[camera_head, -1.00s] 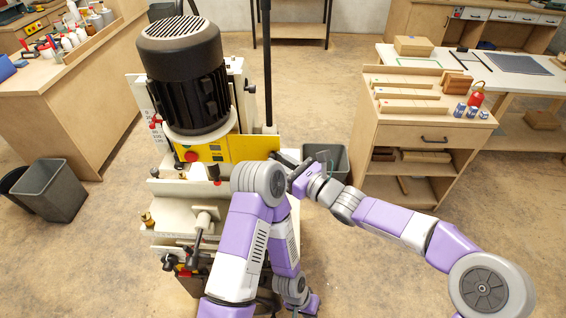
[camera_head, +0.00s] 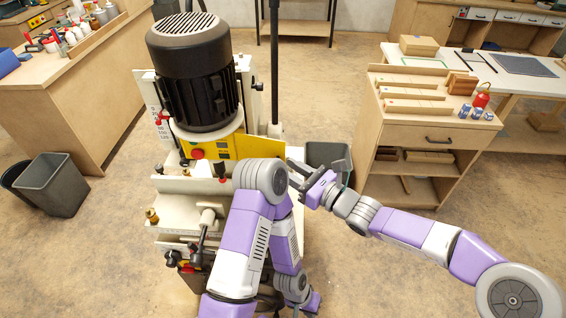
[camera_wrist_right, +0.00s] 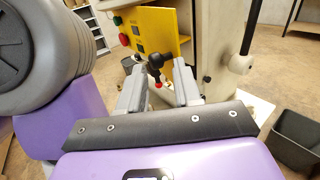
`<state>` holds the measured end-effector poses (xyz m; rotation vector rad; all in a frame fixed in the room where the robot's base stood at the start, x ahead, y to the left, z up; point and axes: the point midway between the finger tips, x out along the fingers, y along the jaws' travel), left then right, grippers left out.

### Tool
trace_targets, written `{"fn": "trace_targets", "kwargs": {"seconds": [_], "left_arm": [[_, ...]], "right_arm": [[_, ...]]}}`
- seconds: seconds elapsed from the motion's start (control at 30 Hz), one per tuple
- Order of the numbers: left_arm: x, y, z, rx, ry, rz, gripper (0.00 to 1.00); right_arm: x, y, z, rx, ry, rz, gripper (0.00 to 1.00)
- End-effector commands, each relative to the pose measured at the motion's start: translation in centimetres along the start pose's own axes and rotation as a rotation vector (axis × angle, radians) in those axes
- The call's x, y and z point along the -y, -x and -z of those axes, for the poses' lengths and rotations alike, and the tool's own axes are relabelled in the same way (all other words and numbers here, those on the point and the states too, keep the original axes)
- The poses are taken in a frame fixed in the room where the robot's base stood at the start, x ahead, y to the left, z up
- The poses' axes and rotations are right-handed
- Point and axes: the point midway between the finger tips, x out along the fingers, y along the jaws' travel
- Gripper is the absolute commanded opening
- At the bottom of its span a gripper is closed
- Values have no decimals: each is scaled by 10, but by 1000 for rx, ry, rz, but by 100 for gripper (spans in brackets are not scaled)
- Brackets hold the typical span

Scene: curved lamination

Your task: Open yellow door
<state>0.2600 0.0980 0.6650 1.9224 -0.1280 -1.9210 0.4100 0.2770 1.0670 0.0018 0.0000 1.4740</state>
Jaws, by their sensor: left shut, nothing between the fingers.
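The yellow door (camera_head: 258,146) is a flat yellow panel on the front of the machine below the black motor, its right end reaching toward my right gripper. In the right wrist view the yellow door (camera_wrist_right: 150,32) stands beyond the fingers, at an angle to the white machine body. My right gripper (camera_head: 298,175) is just right of and below the door's right end. Its fingers are apart and empty in the wrist view (camera_wrist_right: 158,78); a black knob with a red tip shows between them. My left gripper (camera_head: 311,302) hangs low beside the machine, shut and empty; its fingertips are hard to see.
The black motor (camera_head: 192,75) tops the machine. A red button (camera_head: 197,153) sits left of the door. A grey bin (camera_head: 328,156) stands behind my right gripper, and a wooden cabinet (camera_head: 425,140) is to the right. The floor between machine and cabinet is partly clear.

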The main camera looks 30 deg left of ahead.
Motion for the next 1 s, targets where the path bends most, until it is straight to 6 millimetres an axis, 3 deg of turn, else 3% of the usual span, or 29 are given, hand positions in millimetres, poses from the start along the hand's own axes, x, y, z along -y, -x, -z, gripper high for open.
{"fn": "trace_targets", "kwargs": {"seconds": [0.2,0.53,0.67,0.77,0.83,0.93,1.0], "left_arm": [[-2,3,0,0,-1,0,0],[-2,3,0,0,-1,0,0],[-2,3,0,0,-1,0,0],[-2,3,0,0,-1,0,0],[-2,3,0,0,-1,0,0],[-2,3,0,0,-1,0,0],[-2,3,0,0,-1,0,0]], "right_arm": [[8,33,0,-1,-2,16,33],[8,38,0,0,-3,16,33],[8,40,7,-18,5,14,16],[6,50,38,-101,45,-5,1],[1,65,77,-208,101,-35,0],[-9,103,150,-412,215,-109,0],[-19,140,203,-563,313,-182,0]]}}
